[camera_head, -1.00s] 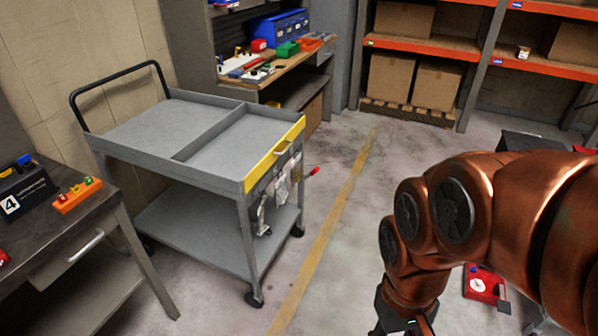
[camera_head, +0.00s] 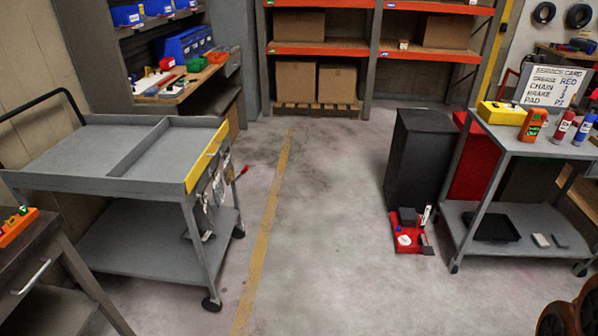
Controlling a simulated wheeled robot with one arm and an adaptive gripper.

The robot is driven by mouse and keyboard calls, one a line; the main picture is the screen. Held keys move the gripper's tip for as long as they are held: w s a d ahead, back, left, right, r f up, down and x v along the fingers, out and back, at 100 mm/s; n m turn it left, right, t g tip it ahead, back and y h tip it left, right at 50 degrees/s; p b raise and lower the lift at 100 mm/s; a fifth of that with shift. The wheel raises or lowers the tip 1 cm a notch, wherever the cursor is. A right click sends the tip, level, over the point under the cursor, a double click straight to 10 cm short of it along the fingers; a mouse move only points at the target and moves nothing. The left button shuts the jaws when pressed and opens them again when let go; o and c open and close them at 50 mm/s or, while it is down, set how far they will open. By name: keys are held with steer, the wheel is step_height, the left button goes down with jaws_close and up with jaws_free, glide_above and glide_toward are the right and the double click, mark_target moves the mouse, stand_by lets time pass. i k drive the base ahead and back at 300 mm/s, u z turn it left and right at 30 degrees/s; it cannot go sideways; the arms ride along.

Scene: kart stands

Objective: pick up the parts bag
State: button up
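Small pale bags or tools (camera_head: 212,195) hang at the yellow-edged end of the grey cart (camera_head: 75,185) on the left. They are small and partly overlapping, so I cannot tell whether one is the parts bag. No other thing that is clearly a parts bag shows. My gripper is outside the view; only a piece of my copper-coloured arm shows in the lower right corner.
A grey service cart (camera_head: 512,143) with a yellow box (camera_head: 502,113), bottles and a sign (camera_head: 553,86) stands right. A red tray (camera_head: 407,240) lies on the floor beside it. Shelving with cartons (camera_head: 337,88) stands behind.

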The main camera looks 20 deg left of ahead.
mark_target(229, 173)
steer(key=u, duration=0.1)
steer(key=i, duration=2.1)
steer(key=u, duration=1.5)
steer(key=i, duration=0.95)
steer(key=u, duration=1.25)
steer(key=i, duration=0.3)
steer(key=u, duration=0.3)
